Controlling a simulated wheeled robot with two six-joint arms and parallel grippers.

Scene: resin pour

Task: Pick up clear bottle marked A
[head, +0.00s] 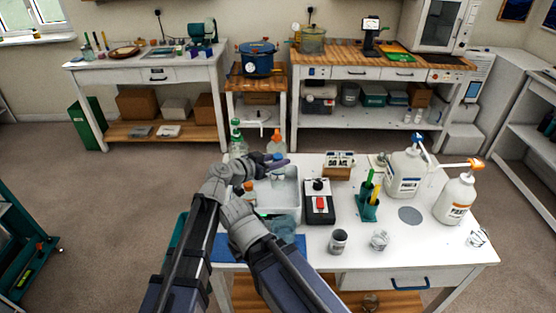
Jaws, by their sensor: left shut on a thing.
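My left gripper (280,162) is over the white tray (291,204) on the near table, its jaws seen small and from behind. It is shut on a small clear bottle with a blue cap (277,173), which hangs at the jaws above the tray's far part. Any letter on this bottle is too small to read. A clear bottle with a green cap (237,139) and one with an orange cap (277,141) stand behind at the table's far edge. My arm hides part of the tray and its contents.
Right of the tray are a black device with a red switch (319,205), a green holder (367,208), two pump jugs (406,174) (455,201) and several small cups (338,241).

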